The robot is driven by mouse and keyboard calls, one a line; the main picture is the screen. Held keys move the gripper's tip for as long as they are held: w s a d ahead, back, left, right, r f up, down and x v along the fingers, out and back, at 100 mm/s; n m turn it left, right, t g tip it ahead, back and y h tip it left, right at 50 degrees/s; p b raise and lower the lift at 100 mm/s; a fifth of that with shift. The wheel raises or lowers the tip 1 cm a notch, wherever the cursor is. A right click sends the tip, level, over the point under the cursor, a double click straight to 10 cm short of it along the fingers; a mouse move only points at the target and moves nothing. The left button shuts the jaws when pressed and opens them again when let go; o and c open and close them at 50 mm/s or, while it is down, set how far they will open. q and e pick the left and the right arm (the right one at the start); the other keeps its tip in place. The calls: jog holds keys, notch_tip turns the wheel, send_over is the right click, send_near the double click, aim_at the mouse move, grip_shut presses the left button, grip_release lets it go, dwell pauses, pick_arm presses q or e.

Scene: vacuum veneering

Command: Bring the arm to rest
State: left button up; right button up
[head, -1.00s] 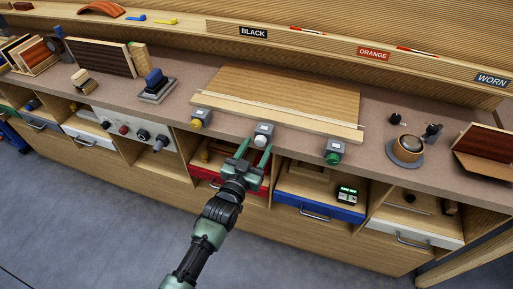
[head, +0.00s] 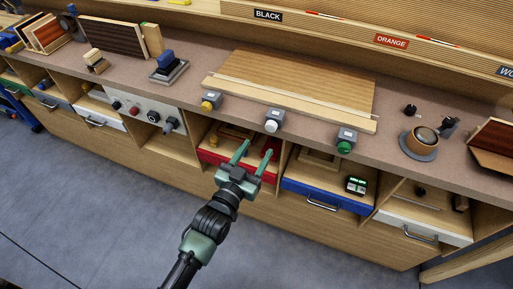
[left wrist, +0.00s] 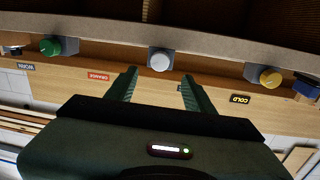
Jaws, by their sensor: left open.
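My left gripper (head: 256,150) is green and dark grey. It is open and empty, in front of the bench edge, before the open compartment with the red drawer (head: 222,163). The white button (head: 271,126) on its grey box is just beyond and above the fingertips, apart from them in the head view. In the left wrist view, the white button (left wrist: 159,61) shows between and beyond the two fingers of the left gripper (left wrist: 158,76). My right gripper is not in view.
A yellow button (head: 208,105) and a green button (head: 344,147) sit along the bench edge. A wooden board (head: 300,80) lies behind them. A blue drawer (head: 326,196) and a white drawer (head: 424,226) are below. The grey floor (head: 100,210) in front is clear.

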pick_arm(q)
jog(key=shift+f, duration=0.1)
jog(key=s+a+f+g+y, duration=0.1)
jog(key=s+a+f+g, duration=0.2)
jog(key=f, duration=0.8)
jog(key=s+a+f+n+g+y, duration=0.1)
jog(key=s+a+f+g+y, duration=0.15)
jog(key=s+f, duration=0.55)
jog(key=s+a+f+g, duration=0.2)
jog(key=a+f, duration=0.1)
jog(key=f, duration=1)
jog(key=s+a+f+g+y, duration=0.1)
jog(key=s+f, duration=0.4)
jog(key=s, duration=0.5)
jog(key=s+a+f+n+g+y, duration=0.1)
jog(key=s+a+f+g, duration=0.3)
jog(key=s, duration=0.7)
jog(key=s+a+f+g+y, duration=0.1)
jog(key=s+a+f+g, duration=0.2)
jog(key=s+a+f, duration=0.3)
jog(key=s+f, duration=0.1)
jog(key=s, duration=0.3)
jog(key=shift+s+a+f, duration=0.2)
jog(key=shift+s+f, duration=0.05)
jog(key=shift+f, duration=0.15)
